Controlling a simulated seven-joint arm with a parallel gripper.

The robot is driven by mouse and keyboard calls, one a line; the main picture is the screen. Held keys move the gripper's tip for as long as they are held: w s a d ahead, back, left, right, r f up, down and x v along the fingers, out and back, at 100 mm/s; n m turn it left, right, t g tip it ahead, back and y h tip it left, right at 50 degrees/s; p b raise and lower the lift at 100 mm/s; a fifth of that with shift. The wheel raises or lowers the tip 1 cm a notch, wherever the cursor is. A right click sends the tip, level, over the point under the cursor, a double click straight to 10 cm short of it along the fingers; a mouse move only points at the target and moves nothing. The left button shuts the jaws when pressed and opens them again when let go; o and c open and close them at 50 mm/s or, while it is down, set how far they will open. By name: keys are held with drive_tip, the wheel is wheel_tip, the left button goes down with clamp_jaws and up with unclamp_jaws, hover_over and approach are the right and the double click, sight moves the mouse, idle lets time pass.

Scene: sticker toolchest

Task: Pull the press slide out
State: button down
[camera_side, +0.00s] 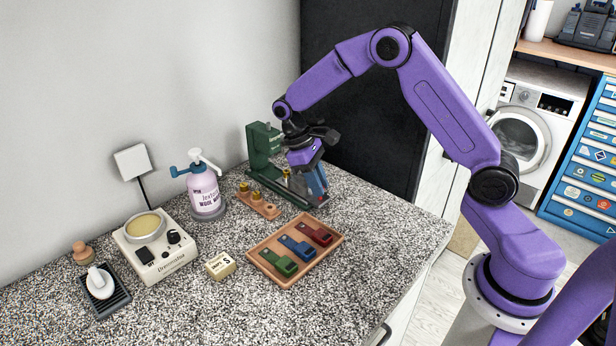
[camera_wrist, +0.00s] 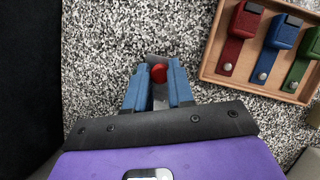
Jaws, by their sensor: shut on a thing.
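The green press (camera_side: 262,146) stands at the back of the speckled counter, with its green base reaching forward toward the right. My gripper (camera_side: 317,190) is over the front end of that base, pointing down. In the wrist view the blue fingers of my gripper (camera_wrist: 157,78) are shut on a red knob (camera_wrist: 159,72), one finger on each side. A grey metal piece, seemingly the press slide (camera_wrist: 158,98), shows between the fingers by the knob. My fingers and wrist hide most of the slide, so how far out it sits cannot be told.
A wooden tray (camera_side: 255,262) with green, blue and red tools lies in front of the press. A wooden block with brass pieces (camera_side: 257,204) and a pump bottle (camera_side: 205,190) stand to the left. A heater (camera_side: 155,262) is farther left. Bare counter lies right of the tray.

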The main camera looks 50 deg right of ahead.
drive_tip(key=shift+s, duration=3.5)
drive_tip(key=c, duration=1)
unclamp_jaws()
drive_tip(key=shift+s+a, duration=0.1)
drive_tip(key=shift+c, duration=0.2)
drive_tip(key=shift+o, duration=0.2)
drive_tip(key=shift+w+r, duration=0.25)
drive_tip(key=v, duration=1.7)
drive_tip(key=shift+s, duration=0.1)
